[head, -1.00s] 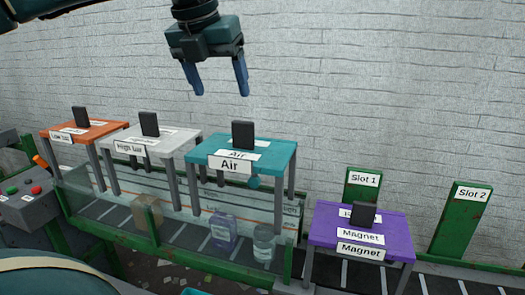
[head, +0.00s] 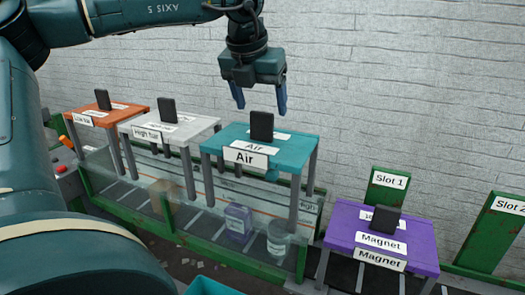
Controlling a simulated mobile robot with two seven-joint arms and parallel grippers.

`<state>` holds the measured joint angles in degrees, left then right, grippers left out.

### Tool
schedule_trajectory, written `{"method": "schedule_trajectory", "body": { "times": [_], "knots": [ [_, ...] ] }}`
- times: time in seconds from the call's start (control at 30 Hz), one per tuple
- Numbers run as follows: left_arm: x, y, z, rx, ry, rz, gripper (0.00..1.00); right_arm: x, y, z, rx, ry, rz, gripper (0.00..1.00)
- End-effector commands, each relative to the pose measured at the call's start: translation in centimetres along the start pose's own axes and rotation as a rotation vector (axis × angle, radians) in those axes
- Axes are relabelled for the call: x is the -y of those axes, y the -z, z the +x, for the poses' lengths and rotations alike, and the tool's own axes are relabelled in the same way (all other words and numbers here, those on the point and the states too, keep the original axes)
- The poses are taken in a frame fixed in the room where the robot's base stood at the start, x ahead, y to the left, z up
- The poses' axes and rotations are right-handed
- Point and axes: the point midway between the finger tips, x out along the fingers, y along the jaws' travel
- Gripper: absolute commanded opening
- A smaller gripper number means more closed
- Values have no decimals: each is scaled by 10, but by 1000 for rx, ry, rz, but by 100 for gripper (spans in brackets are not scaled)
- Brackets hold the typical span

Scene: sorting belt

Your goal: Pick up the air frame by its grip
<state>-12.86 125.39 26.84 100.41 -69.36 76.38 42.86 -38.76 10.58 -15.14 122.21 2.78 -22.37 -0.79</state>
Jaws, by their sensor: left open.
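The air frame (head: 222,139) is a teal table-like frame on grey legs, labelled "Air", in the middle of the head view. Its grip (head: 262,126) is a dark upright block on the top. My left gripper (head: 260,107) points down above the air frame, its two blue fingers apart and empty. The fingertips show just above and to either side of the grip's top; whether they are at the same depth as the grip I cannot tell. My right gripper is not in view.
A white high bar frame (head: 204,126) and an orange low bar frame (head: 134,104) stand to the left, a purple magnet frame (head: 343,213) to the right. Green Slot 1 (head: 380,199) and Slot 2 (head: 485,245) posts are behind. A purple container (head: 238,222) and a clear jar (head: 278,240) sit on the belt.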

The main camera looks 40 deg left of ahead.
Motion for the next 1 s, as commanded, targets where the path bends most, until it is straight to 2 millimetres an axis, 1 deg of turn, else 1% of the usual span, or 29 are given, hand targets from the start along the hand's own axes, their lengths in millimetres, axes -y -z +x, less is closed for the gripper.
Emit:
{"method": "schedule_trajectory", "body": {
  "times": [0.1, 0.23, 0.33, 0.53, 1.0],
  "knots": [
    [-2, -1, 19, -6, 1, -2, 73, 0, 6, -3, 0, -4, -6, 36],
    [-2, -1, 35, -3, 0, -1, 73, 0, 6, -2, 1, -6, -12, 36],
    [-2, -1, 40, -1, 0, -2, 73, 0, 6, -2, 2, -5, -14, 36],
    [-2, -1, 40, 0, 0, -2, 72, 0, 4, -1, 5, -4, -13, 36],
    [-2, -1, 39, 0, 0, -2, 33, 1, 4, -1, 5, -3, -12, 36]
  ]
}}
